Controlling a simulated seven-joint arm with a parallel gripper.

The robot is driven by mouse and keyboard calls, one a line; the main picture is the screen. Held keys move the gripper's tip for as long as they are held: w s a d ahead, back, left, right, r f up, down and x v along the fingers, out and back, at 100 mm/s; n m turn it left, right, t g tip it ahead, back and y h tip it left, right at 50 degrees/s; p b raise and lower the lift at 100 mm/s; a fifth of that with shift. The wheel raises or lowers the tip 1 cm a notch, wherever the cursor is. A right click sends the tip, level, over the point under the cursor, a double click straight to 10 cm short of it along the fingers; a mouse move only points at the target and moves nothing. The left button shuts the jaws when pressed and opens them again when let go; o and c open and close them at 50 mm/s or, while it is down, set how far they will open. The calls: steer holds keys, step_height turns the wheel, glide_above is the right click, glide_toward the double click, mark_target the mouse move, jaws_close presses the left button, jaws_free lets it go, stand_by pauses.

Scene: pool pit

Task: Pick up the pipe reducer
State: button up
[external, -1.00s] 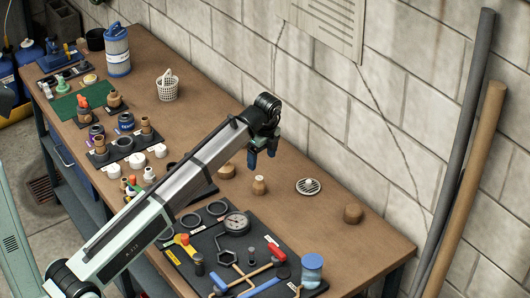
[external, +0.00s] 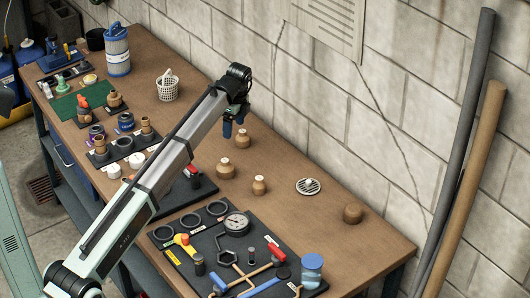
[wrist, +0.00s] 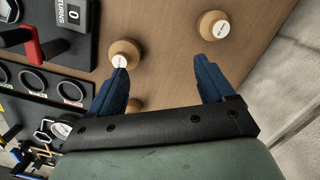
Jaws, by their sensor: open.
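Three small tan-brown fittings with pale tops stand on the bench: the far one (external: 242,140), the left one (external: 225,172) and the near one (external: 259,185). Which is the pipe reducer I cannot tell. My gripper (external: 234,122) is open and empty above the bench, near the far fitting. In the wrist view my gripper (wrist: 160,70) has its blue fingers apart over bare wood. The far fitting (wrist: 213,25) shows beyond the right fingertip, the left fitting (wrist: 122,50) by the left fingertip. The near fitting (wrist: 133,104) is partly hidden by the left finger.
A tool board with rings and a gauge (external: 237,222) lies at the near left. A round drain grate (external: 308,186) and a brown plug (external: 352,214) sit to the right. A white basket (external: 167,86) stands farther back. The block wall (external: 330,140) runs behind the bench.

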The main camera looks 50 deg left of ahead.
mark_target(242, 131)
steer(key=w+a+r+n, duration=0.15)
steer(key=w+n, duration=0.25)
steer(key=n, duration=1)
steer(key=w+a+n, duration=0.3)
steer(key=n, duration=1.1)
steer(key=shift+t, duration=0.4)
steer(key=f, duration=0.4)
steer(key=a+f, duration=0.1)
steer(key=f, duration=0.4)
steer(key=a+f, duration=0.1)
steer(key=f, duration=0.4)
steer(key=shift+w, duration=0.3)
steer(key=c, duration=1.2)
